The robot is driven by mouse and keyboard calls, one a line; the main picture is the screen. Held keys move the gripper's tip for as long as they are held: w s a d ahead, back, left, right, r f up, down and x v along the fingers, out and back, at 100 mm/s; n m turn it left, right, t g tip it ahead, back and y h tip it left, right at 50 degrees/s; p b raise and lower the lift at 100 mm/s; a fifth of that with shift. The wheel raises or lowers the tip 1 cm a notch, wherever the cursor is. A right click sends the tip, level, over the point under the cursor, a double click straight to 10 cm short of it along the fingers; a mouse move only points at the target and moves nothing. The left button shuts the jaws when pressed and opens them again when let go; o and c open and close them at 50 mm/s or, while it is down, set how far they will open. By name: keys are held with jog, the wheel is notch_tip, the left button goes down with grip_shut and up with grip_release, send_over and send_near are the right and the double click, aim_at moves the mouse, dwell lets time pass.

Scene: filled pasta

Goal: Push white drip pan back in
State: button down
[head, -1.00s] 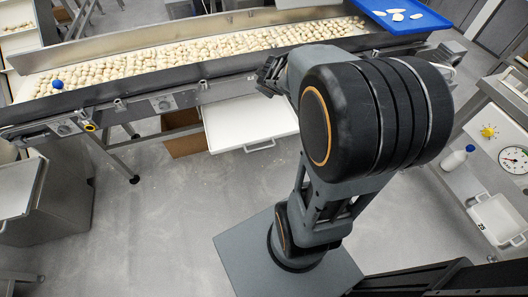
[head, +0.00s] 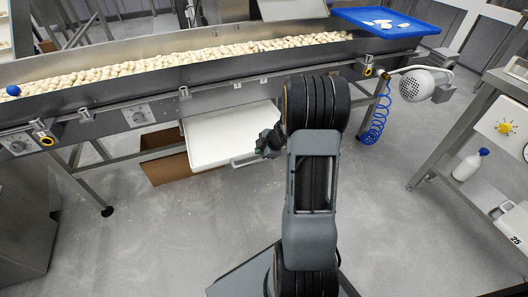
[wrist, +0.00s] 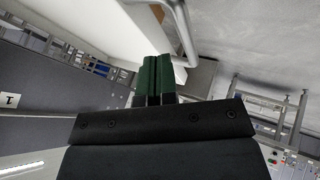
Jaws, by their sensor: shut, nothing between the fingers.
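The white drip pan (head: 232,132) sticks out from under the conveyor in the head view, with a metal bar handle (head: 246,161) on its front. My gripper (head: 267,145) is low at the pan's front right corner, by the right end of the handle. In the wrist view the dark green fingers (wrist: 153,72) are closed together with nothing between them. The pan's white surface (wrist: 85,28) lies beyond them to the upper left, and the handle (wrist: 181,32) runs just right of the fingertips. I cannot tell whether the fingers touch the pan.
The conveyor (head: 130,90) full of filled pasta stands above the pan. A brown box (head: 165,168) sits beneath it, left of the pan. A blue tray (head: 390,20) and a coiled blue hose (head: 378,115) are at the right. The floor in front is clear.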

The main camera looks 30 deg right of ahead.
aim_at(249, 157)
jog(key=shift+b+x, duration=1.05)
jog(key=shift+x, duration=1.3)
